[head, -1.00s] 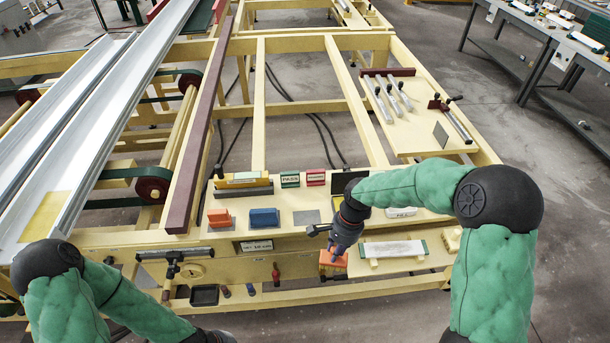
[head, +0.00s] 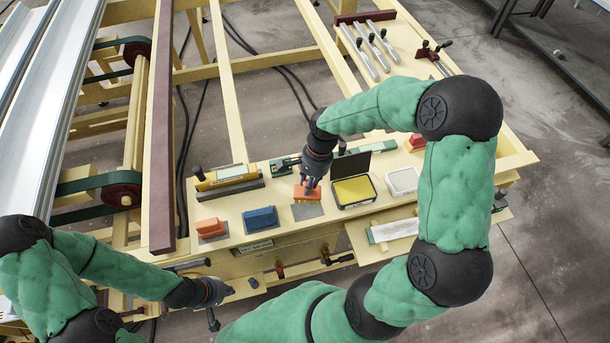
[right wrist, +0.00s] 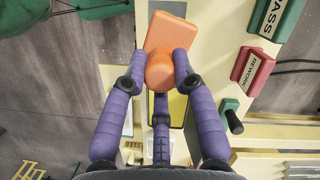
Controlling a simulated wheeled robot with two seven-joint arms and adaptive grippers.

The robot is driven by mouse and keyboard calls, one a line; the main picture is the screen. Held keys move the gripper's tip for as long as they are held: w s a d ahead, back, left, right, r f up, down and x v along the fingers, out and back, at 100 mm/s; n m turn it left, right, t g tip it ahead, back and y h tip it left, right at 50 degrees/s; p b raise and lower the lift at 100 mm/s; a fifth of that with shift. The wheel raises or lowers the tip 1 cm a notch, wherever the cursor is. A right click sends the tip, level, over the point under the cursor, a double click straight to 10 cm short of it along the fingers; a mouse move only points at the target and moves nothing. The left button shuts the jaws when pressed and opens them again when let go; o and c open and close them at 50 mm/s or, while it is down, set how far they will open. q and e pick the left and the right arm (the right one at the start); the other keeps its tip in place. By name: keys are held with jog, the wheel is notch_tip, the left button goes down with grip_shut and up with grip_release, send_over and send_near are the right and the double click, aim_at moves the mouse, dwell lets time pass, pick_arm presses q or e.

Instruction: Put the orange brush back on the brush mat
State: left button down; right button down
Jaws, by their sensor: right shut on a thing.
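My right gripper (head: 309,187) is shut on the orange brush (head: 307,195). In the right wrist view its purple fingers (right wrist: 162,62) close around the round knob of the brush (right wrist: 168,38). In the head view the brush overlaps the back part of a bare grey brush mat (head: 308,212) on the bench top. I cannot tell whether it touches the mat. A second orange brush (head: 210,227) and a blue brush (head: 260,219) sit on their own grey mats to the left. My left gripper (head: 212,291) is low at the front left, away from the brushes; its fingers are unclear.
An open ink pad (head: 354,191) with a raised dark lid stands right of the mat. A white box (head: 402,181) is farther right. In the right wrist view, a green PASS block (right wrist: 272,16) and a red REWORK block (right wrist: 251,71) are close by.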

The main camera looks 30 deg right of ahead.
dwell(0.3)
jog(key=shift+f, duration=0.1)
jog(key=shift+d+b+x, duration=0.25)
jog(key=shift+b+x, duration=0.75)
jog(key=shift+x, duration=0.25)
jog(key=shift+d+b+x, duration=0.3)
jog(key=shift+b+x, duration=0.65)
jog(key=shift+x, duration=0.35)
jog(key=shift+d+b+x, duration=0.25)
jog(key=shift+b+x, duration=0.75)
jog(key=shift+x, duration=0.25)
jog(key=shift+w+f, duration=0.1)
jog(key=shift+f, duration=0.4)
jog(key=c, duration=0.6)
grip_release()
jog(key=shift+r, duration=0.1)
jog(key=v, duration=1.2)
jog(key=shift+a, duration=0.15)
